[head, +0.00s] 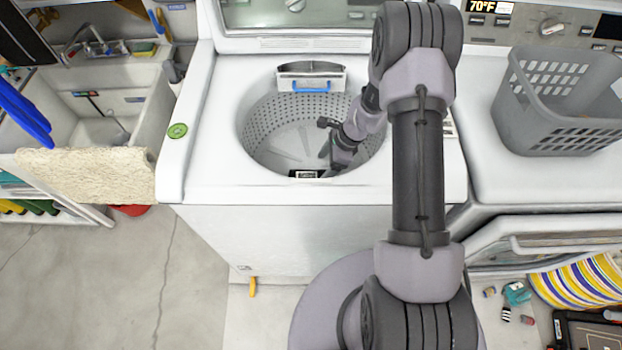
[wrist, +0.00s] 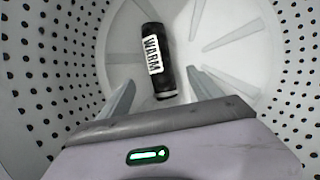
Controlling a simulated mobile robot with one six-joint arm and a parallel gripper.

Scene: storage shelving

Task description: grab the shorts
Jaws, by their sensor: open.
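I see nothing that I can clearly name as shorts. In the wrist view, a dark cylindrical item (wrist: 162,78) with a white label reading "WARM" lies in the washer drum; I cannot tell whether it is rolled cloth. My gripper (wrist: 160,84) is open, its two fingers on either side of the item's lower end in the picture. I cannot tell whether they touch it. In the head view, my gripper (head: 328,155) is inside the washer's drum (head: 262,128). A small black-and-white patch (head: 305,174) shows at the drum's front edge.
The washer's perforated drum wall surrounds my gripper. A grey laundry basket (head: 560,135) stands on the machine at right. A sink (head: 150,100) with a beige mat (head: 85,174) is at left. The floor (head: 110,270) at left is clear.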

